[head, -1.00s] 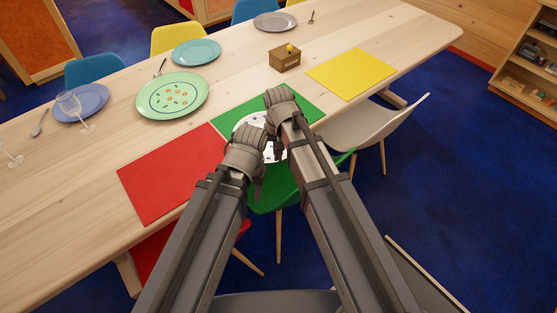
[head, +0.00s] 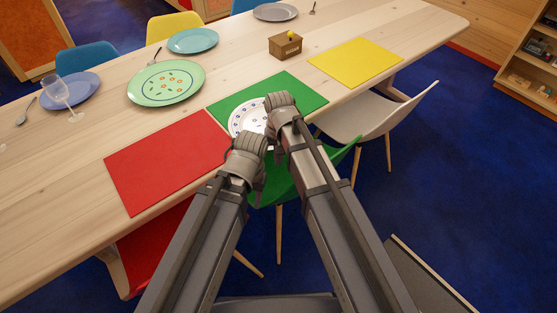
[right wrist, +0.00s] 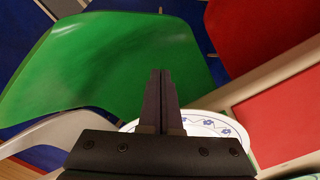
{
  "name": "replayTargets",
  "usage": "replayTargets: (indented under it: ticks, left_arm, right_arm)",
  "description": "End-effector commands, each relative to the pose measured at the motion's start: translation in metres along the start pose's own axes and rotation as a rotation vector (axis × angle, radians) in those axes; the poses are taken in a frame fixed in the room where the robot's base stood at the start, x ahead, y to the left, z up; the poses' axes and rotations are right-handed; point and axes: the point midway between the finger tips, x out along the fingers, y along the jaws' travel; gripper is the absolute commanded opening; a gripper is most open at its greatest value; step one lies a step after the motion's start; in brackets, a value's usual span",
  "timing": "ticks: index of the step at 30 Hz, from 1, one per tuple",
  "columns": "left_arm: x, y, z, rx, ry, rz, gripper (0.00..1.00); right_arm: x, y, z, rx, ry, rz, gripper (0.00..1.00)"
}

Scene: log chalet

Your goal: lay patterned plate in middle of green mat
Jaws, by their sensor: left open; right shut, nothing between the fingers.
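The white patterned plate (head: 241,117) with small blue flowers lies over the left front part of the green mat (head: 293,86) in the head view. My arms hide its front and right parts. It also shows in the right wrist view (right wrist: 215,128), near the table's front edge, partly behind my gripper; I cannot tell whether it overhangs. My right gripper (head: 274,132) is shut and empty, over the plate's right side in the head view; its fingers show in the right wrist view (right wrist: 161,100). My left gripper (head: 259,178) is open and empty, in front of the plate.
A red mat (head: 165,160) lies to the left and a yellow mat (head: 356,62) to the right. A green plate (head: 166,82) and a small wooden box (head: 285,47) stand beyond. A green chair (right wrist: 110,60) and a white chair (head: 375,112) are at the front edge.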

Motion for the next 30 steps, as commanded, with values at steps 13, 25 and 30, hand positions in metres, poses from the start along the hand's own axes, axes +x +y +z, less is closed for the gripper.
replayTargets:
  ticks: [13,25,30]
  left_arm:
    - [-0.004,0.0,0.0,0.0,0.0,0.0,0.5]
    - [-0.004,0.0,0.0,0.0,0.0,0.0,0.5]
    - [-0.004,0.0,0.0,0.0,0.0,0.0,0.5]
  right_arm:
    - [-0.004,0.0,-0.032,0.0,0.0,0.0,0.0]
    - [-0.004,-0.002,-0.07,0.002,0.001,0.0,0.0]
    - [-0.004,-0.002,-0.113,0.002,0.001,0.0,0.0]
